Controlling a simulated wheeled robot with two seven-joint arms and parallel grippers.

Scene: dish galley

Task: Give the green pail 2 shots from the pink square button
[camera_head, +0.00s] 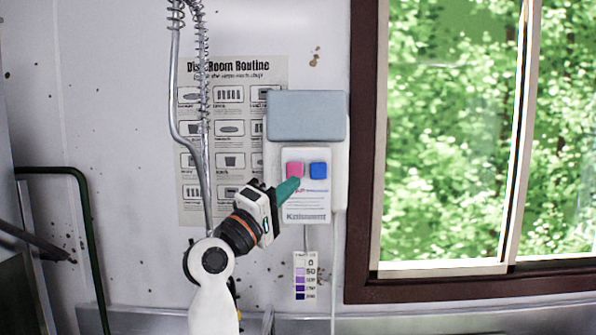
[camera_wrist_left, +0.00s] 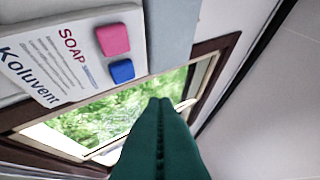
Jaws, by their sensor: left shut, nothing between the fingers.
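The pink square button (camera_head: 294,169) sits on a white wall dispenser (camera_head: 308,203), left of a blue button (camera_head: 318,169). The pink button also shows in the left wrist view (camera_wrist_left: 113,39), with the blue button (camera_wrist_left: 121,70) beside it. My left gripper (camera_head: 296,183) is shut and empty, its green fingertips overlapping the pink button's lower edge in the head view. In the left wrist view the closed fingers (camera_wrist_left: 160,104) appear apart from the buttons; whether they touch cannot be told. The green pail and my right gripper are not in view.
A window (camera_head: 445,130) with a brown frame is right of the dispenser. A poster (camera_head: 228,95) hangs behind a coiled hose and metal pipe (camera_head: 201,120) on the left. A purple colour chart (camera_head: 306,276) hangs below the dispenser. A dark green rail (camera_head: 88,215) stands at left.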

